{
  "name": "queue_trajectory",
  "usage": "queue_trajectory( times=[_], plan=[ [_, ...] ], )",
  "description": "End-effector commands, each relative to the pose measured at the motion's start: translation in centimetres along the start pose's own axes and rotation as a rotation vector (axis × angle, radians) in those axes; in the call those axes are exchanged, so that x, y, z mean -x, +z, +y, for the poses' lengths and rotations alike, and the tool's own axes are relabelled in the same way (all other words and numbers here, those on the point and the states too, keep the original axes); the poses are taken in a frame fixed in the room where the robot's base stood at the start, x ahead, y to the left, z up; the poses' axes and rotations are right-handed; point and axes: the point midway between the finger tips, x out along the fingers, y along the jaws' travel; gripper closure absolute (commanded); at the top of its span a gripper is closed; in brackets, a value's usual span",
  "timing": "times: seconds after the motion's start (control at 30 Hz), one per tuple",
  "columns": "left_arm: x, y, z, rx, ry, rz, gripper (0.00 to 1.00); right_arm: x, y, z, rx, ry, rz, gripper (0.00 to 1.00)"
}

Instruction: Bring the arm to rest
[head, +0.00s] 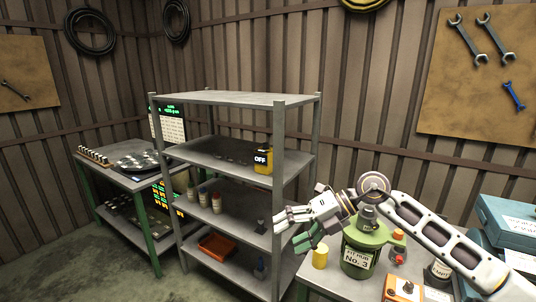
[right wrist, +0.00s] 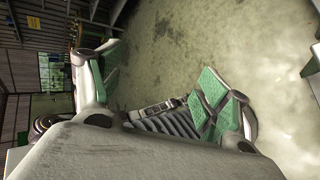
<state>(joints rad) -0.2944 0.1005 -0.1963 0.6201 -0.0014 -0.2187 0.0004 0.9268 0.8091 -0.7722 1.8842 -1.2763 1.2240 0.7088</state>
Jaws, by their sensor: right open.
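My right arm (head: 437,238) comes in from the right edge in the head view and reaches left over the workbench. My right gripper (head: 290,229) is open and empty, in the air beside the metal shelf, to the left of the green container. In the right wrist view its green-padded fingers (right wrist: 163,82) stand wide apart, with only bare floor (right wrist: 165,45) between them. My left gripper is not in view.
A green container labelled No. 3 (head: 358,258) stands on the workbench (head: 325,287) close under my right wrist, beside a yellow cylinder (head: 320,257). A grey metal shelf (head: 279,170) stands left of the gripper. Teal boxes (head: 507,222) are at the right.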

Motion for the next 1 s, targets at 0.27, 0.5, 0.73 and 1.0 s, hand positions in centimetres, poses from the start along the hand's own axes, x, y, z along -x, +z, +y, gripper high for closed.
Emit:
queue_trajectory(
  times=[0.27,0.5,0.73,1.0],
  plan=[
    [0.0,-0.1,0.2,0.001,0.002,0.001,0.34,-2.9,-0.8,5.6,-0.024,0.326,-0.051,0.24],
    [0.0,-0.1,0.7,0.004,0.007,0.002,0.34,-3.0,-0.6,9.4,-0.095,0.588,-0.132,0.24],
    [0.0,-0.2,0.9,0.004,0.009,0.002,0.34,-1.6,0.4,11.6,-0.204,0.814,-0.237,0.24],
    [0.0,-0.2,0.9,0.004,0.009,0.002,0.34,0.8,2.3,11.7,-0.383,1.036,-0.389,0.24]
  ],
)
